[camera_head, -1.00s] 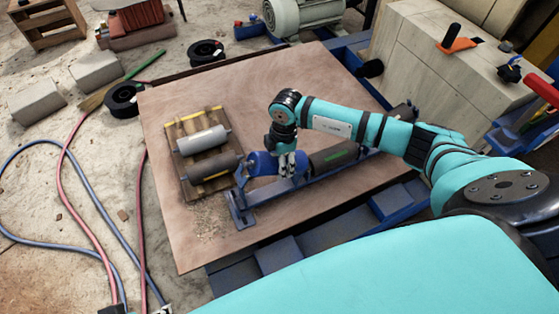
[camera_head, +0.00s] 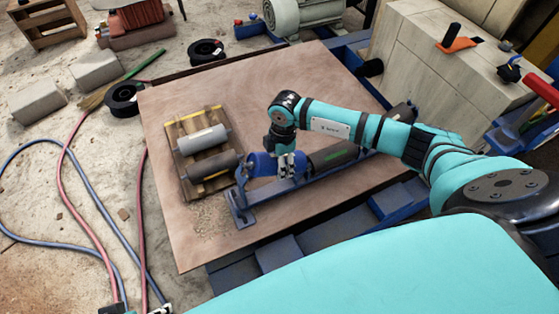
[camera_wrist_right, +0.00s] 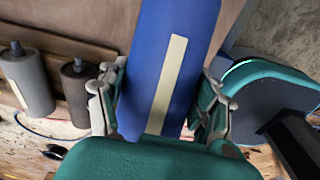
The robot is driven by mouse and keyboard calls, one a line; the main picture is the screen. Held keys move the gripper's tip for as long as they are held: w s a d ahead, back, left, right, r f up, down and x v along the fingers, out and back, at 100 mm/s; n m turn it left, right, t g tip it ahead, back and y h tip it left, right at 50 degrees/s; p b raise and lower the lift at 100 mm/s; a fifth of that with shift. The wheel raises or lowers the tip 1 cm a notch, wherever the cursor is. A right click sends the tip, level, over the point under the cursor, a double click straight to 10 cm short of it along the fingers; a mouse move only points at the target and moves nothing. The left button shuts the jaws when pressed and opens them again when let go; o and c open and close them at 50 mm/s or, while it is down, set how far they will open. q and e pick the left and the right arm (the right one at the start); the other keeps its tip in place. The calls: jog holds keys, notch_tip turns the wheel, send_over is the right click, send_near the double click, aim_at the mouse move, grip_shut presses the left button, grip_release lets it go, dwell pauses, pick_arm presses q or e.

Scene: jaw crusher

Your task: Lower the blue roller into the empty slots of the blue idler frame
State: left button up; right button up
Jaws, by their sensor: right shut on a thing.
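The blue roller (camera_head: 262,164) is at the near left end of the blue idler frame (camera_head: 270,194), above its base bar. My right gripper (camera_head: 287,168) points down and is shut around the roller. In the right wrist view the blue roller (camera_wrist_right: 170,70), with a cream strip along it, lies between the two fingers of my gripper (camera_wrist_right: 158,105). Whether the roller's ends sit in the slots is hidden or too small to tell. Small dark and pale parts at the bottom left edge may be my left gripper (camera_head: 135,309); its jaws cannot be made out.
A dark roller (camera_head: 333,155) lies in the frame beside the blue one. A wooden pallet (camera_head: 173,130) with two grey rollers stands left of the frame. All rest on a brown board (camera_head: 180,240). Hoses (camera_head: 85,185) lie on the floor at left. A pale block (camera_head: 430,60) stands at the back right.

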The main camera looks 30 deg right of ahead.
jog(key=shift+w+a+f+b, duration=0.1)
jog(key=shift+a+f+b, duration=0.3)
jog(key=shift+f, duration=0.35)
jog(key=shift+a+f+b, duration=0.3)
jog(key=shift+a+f, duration=0.15)
jog(key=shift+f, duration=0.25)
jog(key=o, duration=1.7)
jog(key=shift+o, duration=0.6)
jog(key=shift+f, duration=0.15)
jog(key=r, duration=0.8)
jog(key=d+r, duration=0.1)
jog(key=r, duration=0.3)
jog(key=shift+r, duration=0.1)
